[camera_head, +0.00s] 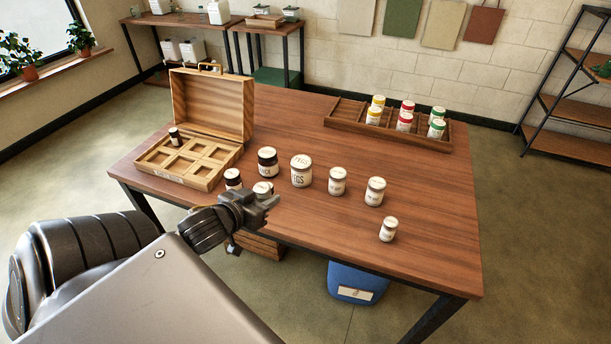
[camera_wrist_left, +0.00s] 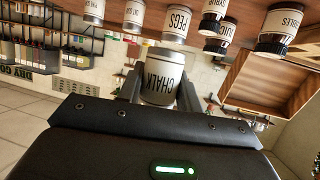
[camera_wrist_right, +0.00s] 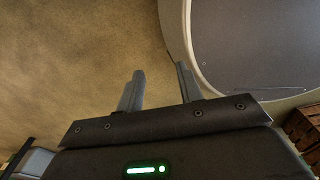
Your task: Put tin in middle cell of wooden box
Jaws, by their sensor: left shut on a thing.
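My left gripper (camera_head: 272,201) is shut on a white tin labelled CHALK (camera_wrist_left: 160,78), seen upside down between the fingers in the left wrist view. In the head view the tin (camera_head: 263,188) shows partly behind the gripper, near the table's front edge. The wooden box (camera_head: 216,177) stands open at the table's left, lid raised at the back. It has several square cells; a dark-capped jar (camera_head: 175,137) is in the far left cell and the others look empty. My right gripper (camera_wrist_right: 158,88) is open and empty, over the floor.
Between box and gripper stand two dark-capped jars (camera_head: 267,162) (camera_head: 233,178). A PEGS tin (camera_head: 301,170) and smaller white tins (camera_head: 337,181) (camera_head: 376,191) (camera_head: 389,229) stand to the right. A wooden tray (camera_head: 341,122) with colored-lid tins is at the back. The table's (camera_head: 440,200) right side is clear.

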